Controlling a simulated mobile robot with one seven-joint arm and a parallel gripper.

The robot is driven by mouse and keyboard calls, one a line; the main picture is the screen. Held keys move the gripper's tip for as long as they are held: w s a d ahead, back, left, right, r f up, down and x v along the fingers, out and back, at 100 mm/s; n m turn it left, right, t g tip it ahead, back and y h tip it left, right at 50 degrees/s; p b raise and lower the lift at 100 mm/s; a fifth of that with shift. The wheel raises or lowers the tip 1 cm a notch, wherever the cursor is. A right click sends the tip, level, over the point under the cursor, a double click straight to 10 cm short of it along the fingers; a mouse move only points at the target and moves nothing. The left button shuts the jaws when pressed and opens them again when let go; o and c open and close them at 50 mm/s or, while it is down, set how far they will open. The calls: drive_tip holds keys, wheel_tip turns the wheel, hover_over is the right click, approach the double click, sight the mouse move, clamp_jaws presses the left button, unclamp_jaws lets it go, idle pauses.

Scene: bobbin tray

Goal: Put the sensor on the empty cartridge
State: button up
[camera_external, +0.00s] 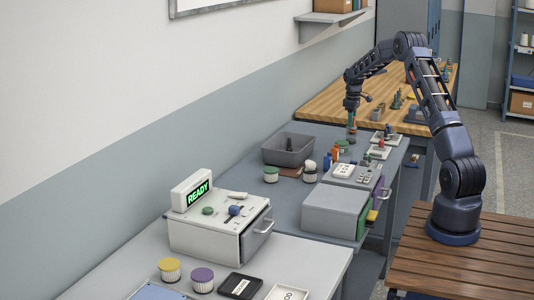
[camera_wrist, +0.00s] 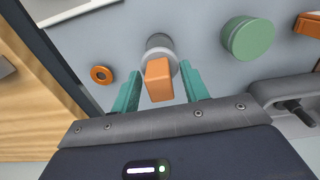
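My gripper (camera_wrist: 161,72) points down with its two teal fingers apart on either side of an upright orange block (camera_wrist: 159,80). Thin gaps show between the block and both fingers. The block stands at a round grey piece (camera_wrist: 160,45), partly hidden behind it. In the external view my gripper (camera_external: 351,137) is low over the far end of the grey table, and the block cannot be made out there. I cannot tell for certain which piece is the sensor or which is the empty cartridge.
A green cylinder (camera_wrist: 250,38) and an orange ring (camera_wrist: 101,75) lie near my gripper. A dark grey bin (camera_external: 288,150), a grey box (camera_external: 334,212) and a white machine reading READY (camera_external: 205,235) stand nearer the external camera. A wooden bench (camera_external: 325,105) adjoins behind.

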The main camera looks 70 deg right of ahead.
wheel_tip(320, 180, up, 12)
drive_tip(key=w+a+r, duration=0.1)
drive_tip(key=a+r, duration=0.5)
drive_tip(key=a, duration=0.3)
drive_tip(key=w+a+r, duration=0.2)
drive_tip(key=a+r, duration=0.3)
drive_tip(key=a, duration=0.4)
drive_tip(key=s+a+r+t+h, duration=0.1)
drive_tip(key=s+a+r, duration=0.25)
drive_tip(key=a, duration=0.65)
drive_tip(key=s+a+r+t, duration=0.15)
drive_tip(key=a+r, duration=0.35)
drive_tip(key=a, duration=0.5)
drive_tip(key=s+a+r, duration=0.1)
drive_tip(key=s+a, duration=1.3)
drive_tip(key=a, duration=0.5)
drive_tip(key=s+a+f+t, duration=0.1)
drive_tip(key=s+a+f, duration=0.2)
drive_tip(key=s, duration=0.5)
drive_tip(key=s+a+f+t+y, duration=0.1)
drive_tip(key=s+a+f, duration=0.3)
drive_tip(key=s+a, duration=0.2)
drive_tip(key=shift+s, duration=0.85)
